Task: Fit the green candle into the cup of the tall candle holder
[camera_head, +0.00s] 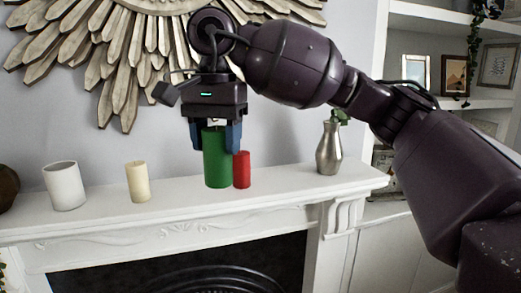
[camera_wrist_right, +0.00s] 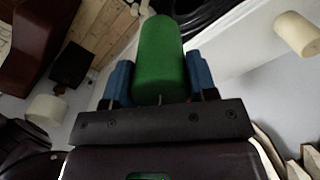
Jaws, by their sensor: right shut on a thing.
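The green candle (camera_head: 216,160) is upright above the mantel shelf in the head view. My right gripper (camera_head: 215,135) comes down from above and is shut on its upper part, one blue finger on each side. In the right wrist view, the green candle (camera_wrist_right: 160,58) stands out from between the two blue fingers of my right gripper (camera_wrist_right: 160,82). I cannot tell whether the candle's base touches the shelf. I cannot make out a tall candle holder in either view. My left gripper is not in view.
A red candle (camera_head: 242,170) stands close beside the green one on the white mantel (camera_head: 185,203). A cream candle (camera_head: 138,182) and a white cup (camera_head: 64,186) stand to the left. A metal vase (camera_head: 328,150) stands to the right. A sunburst ornament (camera_head: 125,50) hangs behind.

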